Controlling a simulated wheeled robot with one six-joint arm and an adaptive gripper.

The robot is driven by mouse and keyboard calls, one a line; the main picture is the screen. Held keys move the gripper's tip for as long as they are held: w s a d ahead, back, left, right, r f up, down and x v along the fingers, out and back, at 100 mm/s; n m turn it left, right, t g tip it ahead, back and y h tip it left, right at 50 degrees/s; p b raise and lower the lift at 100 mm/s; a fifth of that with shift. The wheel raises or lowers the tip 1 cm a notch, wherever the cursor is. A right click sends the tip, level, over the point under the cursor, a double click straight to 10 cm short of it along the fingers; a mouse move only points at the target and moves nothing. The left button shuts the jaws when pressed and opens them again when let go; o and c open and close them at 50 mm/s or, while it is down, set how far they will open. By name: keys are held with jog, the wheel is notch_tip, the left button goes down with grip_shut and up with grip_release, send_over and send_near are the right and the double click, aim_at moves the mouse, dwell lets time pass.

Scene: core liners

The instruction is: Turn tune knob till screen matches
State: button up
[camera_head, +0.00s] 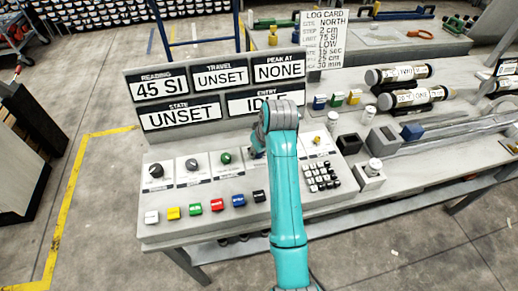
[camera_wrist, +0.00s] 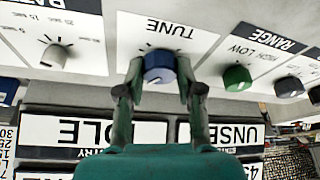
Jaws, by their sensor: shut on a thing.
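The tune knob (camera_wrist: 159,67) is blue and sits under the upside-down TUNE label in the wrist view. My gripper (camera_wrist: 160,76) has one finger on each side of it and is shut on it. In the head view my gripper (camera_head: 257,146) and arm cover the knob. The screen (camera_head: 222,93) reads READING 45 SI, TRAVEL UNSET, PEAK AT NONE and STATE UNSET; ENTRY is partly hidden by my arm. The log card (camera_head: 323,38) lists NORTH, 2 cm, 75 SI, LOW and further values in small print.
A green knob (camera_wrist: 237,77) and a grey knob (camera_wrist: 54,57) flank the tune knob. Coloured buttons (camera_head: 195,208) line the panel's front, with a keypad (camera_head: 320,177) right of my arm. Labelled core tubes (camera_head: 413,96) lie at the right.

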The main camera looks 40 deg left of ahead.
jog(key=m+t+h, duration=0.1)
jog(key=m, duration=0.3)
jog(key=shift+s, duration=0.1)
jog(key=shift+a+m+t+h, duration=0.1)
jog(key=shift+m+t+h, duration=0.5)
jog(key=shift+m, duration=1.5)
jog(key=o, duration=1.2)
jog(key=shift+c, duration=0.2)
jog(key=v, duration=0.7)
jog(key=shift+s+r, duration=0.15)
jog(key=shift+r, duration=0.05)
